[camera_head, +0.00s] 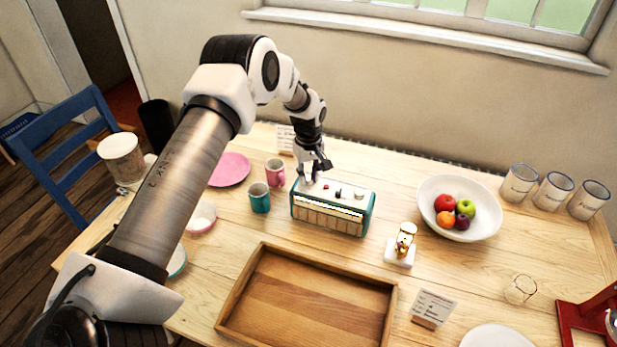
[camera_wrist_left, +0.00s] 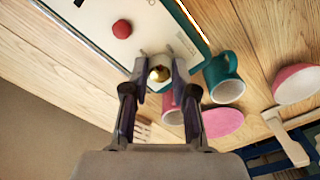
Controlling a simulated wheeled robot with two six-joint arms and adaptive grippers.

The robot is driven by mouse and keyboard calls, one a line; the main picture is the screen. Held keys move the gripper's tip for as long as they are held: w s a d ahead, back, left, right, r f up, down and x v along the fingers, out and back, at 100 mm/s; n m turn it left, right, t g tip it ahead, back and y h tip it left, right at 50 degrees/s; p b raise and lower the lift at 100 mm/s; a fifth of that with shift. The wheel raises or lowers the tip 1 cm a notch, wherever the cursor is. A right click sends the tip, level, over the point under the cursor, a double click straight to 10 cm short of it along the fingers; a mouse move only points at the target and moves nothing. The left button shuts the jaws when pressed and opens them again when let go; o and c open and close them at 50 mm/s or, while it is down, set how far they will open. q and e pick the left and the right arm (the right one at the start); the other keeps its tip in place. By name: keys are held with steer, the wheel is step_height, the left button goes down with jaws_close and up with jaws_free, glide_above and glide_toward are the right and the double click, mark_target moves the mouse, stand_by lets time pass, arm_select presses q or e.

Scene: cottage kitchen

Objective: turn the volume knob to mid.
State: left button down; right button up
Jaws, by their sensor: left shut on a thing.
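A teal and cream radio (camera_head: 328,218) stands on the wooden table, with small controls along its pale top. Its top also shows in the left wrist view (camera_wrist_left: 88,14), with a red knob (camera_wrist_left: 122,28). My left gripper (camera_head: 313,176) reaches down to the left end of the radio's top. In the head view my gripper hides this knob. I cannot read any marking that shows its setting. My right gripper is not in view.
A teal mug (camera_head: 260,199) and a pink mug (camera_head: 275,172) stand close to the radio's left. A wooden tray (camera_head: 232,318) lies in front.

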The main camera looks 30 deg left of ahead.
mark_target(309, 178)
arm_select(q)
steer(key=m, duration=0.2)
steer(key=m+b, duration=0.1)
steer(key=m, duration=0.2)
steer(key=shift+s+f, duration=0.2)
stand_by(0.3)
steer(key=c, duration=1.1)
jaws_free()
steer(key=shift+o, duration=1)
steer(key=shift+w, duration=0.15)
steer(key=shift+r, duration=0.1)
step_height(309, 178, up, 12)
